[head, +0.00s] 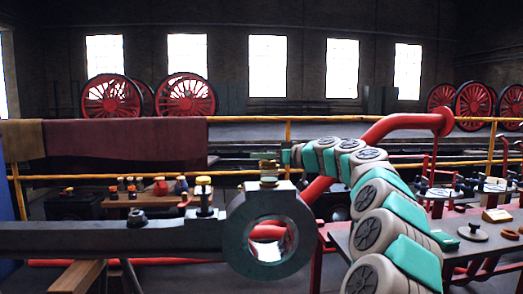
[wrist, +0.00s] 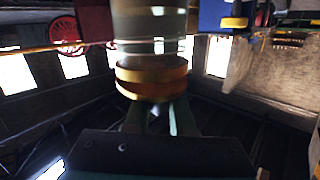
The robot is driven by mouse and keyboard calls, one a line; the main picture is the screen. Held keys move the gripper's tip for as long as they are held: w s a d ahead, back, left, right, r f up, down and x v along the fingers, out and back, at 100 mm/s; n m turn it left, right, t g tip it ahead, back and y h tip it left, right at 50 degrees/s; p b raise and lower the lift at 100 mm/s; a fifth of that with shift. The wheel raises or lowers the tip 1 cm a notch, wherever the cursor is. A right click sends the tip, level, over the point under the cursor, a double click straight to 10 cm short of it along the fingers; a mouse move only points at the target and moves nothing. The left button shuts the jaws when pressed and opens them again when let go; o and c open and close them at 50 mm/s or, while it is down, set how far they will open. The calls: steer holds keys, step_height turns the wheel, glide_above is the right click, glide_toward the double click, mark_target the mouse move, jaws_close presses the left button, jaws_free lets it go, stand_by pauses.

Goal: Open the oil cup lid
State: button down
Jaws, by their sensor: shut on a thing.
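The oil cup (head: 269,183) stands on top of the round eye at the end of the dark rod (head: 135,238), with its brass lid (head: 268,164) uppermost. My gripper (head: 284,157) reaches it from the right at lid height. In the wrist view the brass lid (wrist: 150,80) sits between the fingertips of my gripper (wrist: 153,108), which is shut on it. A pale cylindrical body (wrist: 148,25) shows beyond the lid. I cannot tell whether the lid has turned or lifted from the cup.
A second cup with a yellow top (head: 204,190) stands on the rod to the left. A red pipe (head: 400,122) runs behind my arm. A workbench with small parts (head: 473,231) is at right; a bench with small bottles (head: 122,200) is behind left. A yellow railing (head: 240,118) crosses behind.

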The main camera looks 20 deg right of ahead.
steer(key=p, duration=0.1)
steer(key=r+m+g+p, duration=0.1)
steer(key=p, duration=0.1)
steer(key=shift+w+d+r, duration=0.1)
steer(key=shift+w+r, duration=0.05)
steer(key=shift+w, duration=0.1)
steer(key=m+g+p, duration=0.1)
steer(key=p, duration=0.1)
steer(key=w+m+g+p, duration=0.1)
steer(key=p, duration=0.2)
steer(key=g+p, duration=0.2)
steer(key=p, duration=0.1)
steer(key=shift+w+d+f+m, duration=0.15)
steer(key=shift+d+f+m, duration=0.1)
steer(key=shift+m, duration=0.15)
steer(key=shift+h, duration=0.3)
steer(key=shift+w+m+g+p, duration=0.25)
steer(key=shift+m+g+p, duration=0.15)
steer(key=shift+g+p, duration=0.35)
steer(key=shift+f, duration=0.1)
steer(key=c, duration=0.8)
jaws_free()
steer(key=shift+o, duration=0.2)
